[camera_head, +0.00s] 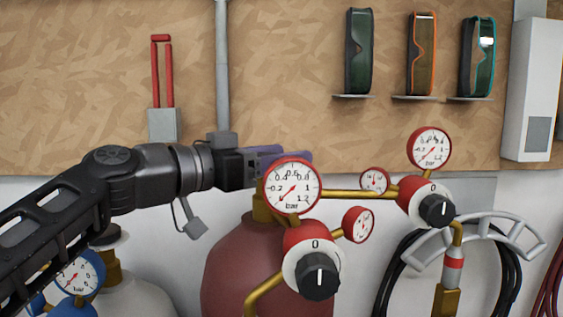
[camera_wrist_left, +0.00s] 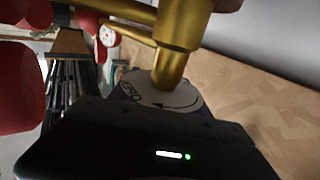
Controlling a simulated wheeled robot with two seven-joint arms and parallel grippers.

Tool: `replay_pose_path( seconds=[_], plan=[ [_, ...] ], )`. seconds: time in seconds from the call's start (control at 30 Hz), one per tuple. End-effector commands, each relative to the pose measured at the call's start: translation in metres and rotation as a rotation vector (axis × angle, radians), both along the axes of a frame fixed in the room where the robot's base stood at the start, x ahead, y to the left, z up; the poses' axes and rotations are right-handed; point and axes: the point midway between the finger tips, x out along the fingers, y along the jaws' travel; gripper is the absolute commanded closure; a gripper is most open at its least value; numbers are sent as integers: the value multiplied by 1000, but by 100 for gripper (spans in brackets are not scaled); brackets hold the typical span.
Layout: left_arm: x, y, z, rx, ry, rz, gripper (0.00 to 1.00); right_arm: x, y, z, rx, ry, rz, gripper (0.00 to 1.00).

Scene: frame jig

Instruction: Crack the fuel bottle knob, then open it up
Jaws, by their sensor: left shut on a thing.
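The fuel bottle (camera_head: 235,265) is dark red and stands upright below the middle of the head view. My left gripper (camera_head: 285,156) reaches in from the left above the bottle, its fingers partly behind a round pressure gauge (camera_head: 292,187). In the left wrist view a white disc (camera_wrist_left: 185,98) with a black arrow lies at the fingers, around a brass valve stem (camera_wrist_left: 174,60). The gripper is shut on this bottle knob; its grip surface is mostly hidden. My right gripper is not in view.
A red regulator with a black knob (camera_head: 318,277) is in front of the bottle. A second black knob (camera_head: 437,210) is to the right, joined by brass pipe. A blue gauge (camera_head: 79,274) is lower left. Goggles (camera_head: 421,53) hang on the board; black hose (camera_head: 393,275) hangs below.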

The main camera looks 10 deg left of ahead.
Motion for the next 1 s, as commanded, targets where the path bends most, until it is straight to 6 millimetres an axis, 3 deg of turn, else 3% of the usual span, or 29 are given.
replay_pose_path(
  seconds=[0.07, 0.3, 0.63, 0.67, 0.9, 1.0],
  plan=[
    [0, 0, -2, 1, -2, 74, 85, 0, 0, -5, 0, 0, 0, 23],
    [4, 6, 2, 2, 0, 263, 85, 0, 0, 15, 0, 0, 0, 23],
    [4, 7, 0, -1, -4, 281, 85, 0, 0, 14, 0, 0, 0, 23],
    [4, 7, 0, -1, -4, 281, 43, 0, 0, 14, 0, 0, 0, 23],
    [4, 7, 0, -1, -4, 280, 23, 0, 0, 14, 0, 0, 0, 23],
    [4, 7, 0, -1, -4, 280, 23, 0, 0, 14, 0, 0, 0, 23]
  ],
)
